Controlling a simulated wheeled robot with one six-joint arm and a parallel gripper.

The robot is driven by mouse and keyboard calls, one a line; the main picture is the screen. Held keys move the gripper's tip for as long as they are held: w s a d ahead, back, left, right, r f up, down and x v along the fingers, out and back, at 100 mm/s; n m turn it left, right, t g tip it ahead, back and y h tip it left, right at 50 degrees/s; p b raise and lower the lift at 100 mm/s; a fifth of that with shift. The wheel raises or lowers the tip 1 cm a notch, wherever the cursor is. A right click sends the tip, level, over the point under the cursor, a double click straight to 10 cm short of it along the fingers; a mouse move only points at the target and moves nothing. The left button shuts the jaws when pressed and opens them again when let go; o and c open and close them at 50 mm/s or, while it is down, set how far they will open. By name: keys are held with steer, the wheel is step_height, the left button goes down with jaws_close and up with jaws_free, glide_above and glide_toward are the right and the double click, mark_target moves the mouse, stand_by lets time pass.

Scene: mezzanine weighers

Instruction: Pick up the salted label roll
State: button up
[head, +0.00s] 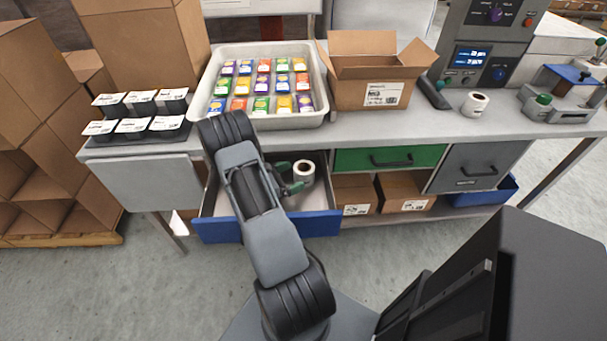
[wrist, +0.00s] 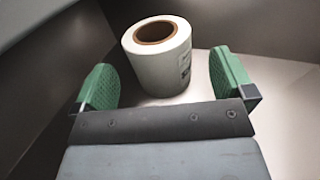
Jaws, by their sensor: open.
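A white label roll (head: 304,172) with a brown core stands upright inside the open blue-fronted drawer (head: 270,229). In the wrist view the label roll (wrist: 160,58) stands just beyond and between my fingertips, with some print on its right side. My gripper (head: 290,180) is low in the drawer, to the left of the roll in the head view. Its two green fingers are apart, and the gripper (wrist: 167,82) is empty. Another white label roll (head: 474,104) lies on the bench top at the right. I cannot read which roll is salted.
The drawer walls (wrist: 270,35) rise close around my gripper. Above are the bench with a tray of colourful packets (head: 212,72), black labelled tubs (head: 133,125) and an open carton (head: 372,92). A green drawer (head: 390,158) is shut at the right.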

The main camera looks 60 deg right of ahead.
steer(key=shift+x, duration=2.55)
steer(key=shift+r, duration=0.1)
steer(key=shift+c, duration=0.5)
steer(key=c, duration=0.9)
